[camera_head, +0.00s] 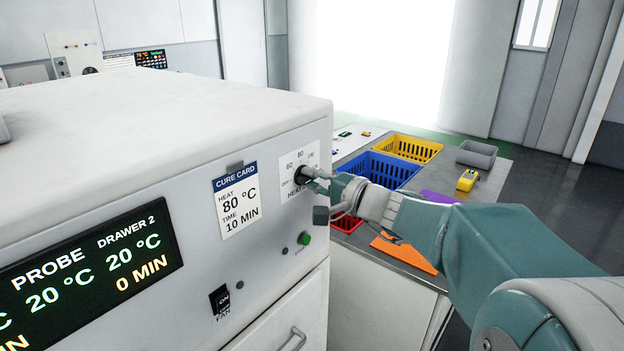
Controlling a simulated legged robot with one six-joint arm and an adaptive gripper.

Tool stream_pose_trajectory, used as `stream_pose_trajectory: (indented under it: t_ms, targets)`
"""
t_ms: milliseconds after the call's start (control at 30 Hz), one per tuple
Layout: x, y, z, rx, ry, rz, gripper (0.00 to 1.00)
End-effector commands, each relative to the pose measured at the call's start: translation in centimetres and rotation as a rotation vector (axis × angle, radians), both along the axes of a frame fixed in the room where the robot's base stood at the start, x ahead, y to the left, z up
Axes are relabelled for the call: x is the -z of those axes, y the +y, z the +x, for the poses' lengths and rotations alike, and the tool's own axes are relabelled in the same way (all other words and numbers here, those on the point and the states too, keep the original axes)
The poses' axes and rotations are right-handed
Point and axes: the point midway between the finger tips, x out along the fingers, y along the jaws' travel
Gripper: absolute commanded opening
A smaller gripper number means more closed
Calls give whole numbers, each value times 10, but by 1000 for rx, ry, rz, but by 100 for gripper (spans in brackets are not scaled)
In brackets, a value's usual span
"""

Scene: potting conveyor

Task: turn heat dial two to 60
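The heat dial (299,175) is a black knob on a white scale plate at the right end of the oven's front panel. The plate shows 60, 80 and a partly hidden label. Its drawer number is not readable, and the knob's pointer is too small to read. My gripper (314,184) reaches in from the right, with its fingertips at the dial and covering part of the plate. I cannot tell whether the fingers are closed on the knob. The cure card (238,201) beside it reads heat 80 °C, time 10 min.
The display (90,262) shows drawer 2 at 20 °C and 0 min. A green button (304,238) and a fan switch (220,300) sit below. Behind my arm, a bench holds blue (385,168), yellow (410,148) and red (346,223) baskets and a grey bin (477,154).

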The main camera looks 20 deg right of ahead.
Motion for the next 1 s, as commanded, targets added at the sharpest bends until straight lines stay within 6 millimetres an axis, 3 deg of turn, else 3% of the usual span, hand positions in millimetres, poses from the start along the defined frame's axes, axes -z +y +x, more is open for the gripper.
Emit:
stream_pose_trajectory:
  t_ms: [467, 1000]
  targets:
    - [3, -1, 1, 4, 48, 58, 0]
    - [4, -1, 1, 4, 299, 397, 0]
